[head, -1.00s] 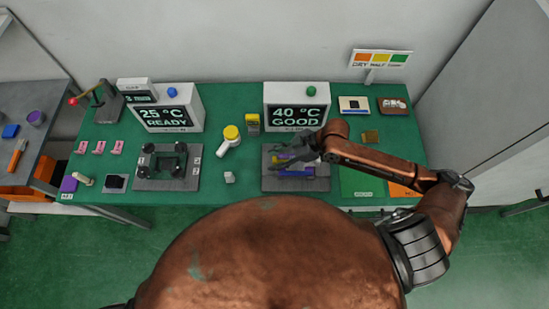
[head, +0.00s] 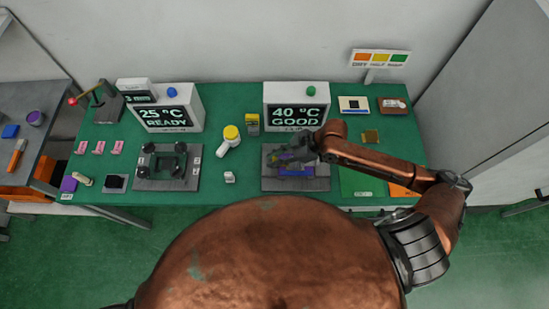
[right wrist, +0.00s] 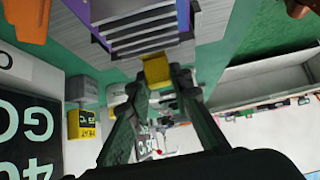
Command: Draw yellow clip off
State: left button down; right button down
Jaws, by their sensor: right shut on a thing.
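The yellow clip (right wrist: 156,70) is between the tips of my right gripper (right wrist: 155,84) in the right wrist view, and the gripper is shut on it. The clip is close to the edge of a slotted dark block with purple sides (right wrist: 142,28); I cannot tell whether they still touch. In the head view my right gripper (head: 284,157) is over the grey fixture plate (head: 318,184) in front of the 40 °C display. It hides much of the fixture there. A blue-purple bar (head: 297,171) shows beside the fingers. My left gripper is not in view.
The 40 °C GOOD display (head: 297,106) stands just behind the fixture.

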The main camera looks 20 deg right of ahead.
jog(key=a+p, duration=0.1)
jog(key=a, duration=0.1)
jog(key=w+a+p, duration=0.1)
jog(key=a, duration=0.1)
jog(key=shift+w+a+r, duration=0.2)
jog(key=shift+a, duration=0.2)
jog(key=shift+f, duration=0.1)
jog(key=c, duration=1.8)
grip_release()
jog(key=shift+a, duration=0.15)
jog(key=shift+o, duration=0.4)
jog(key=shift+d, duration=0.2)
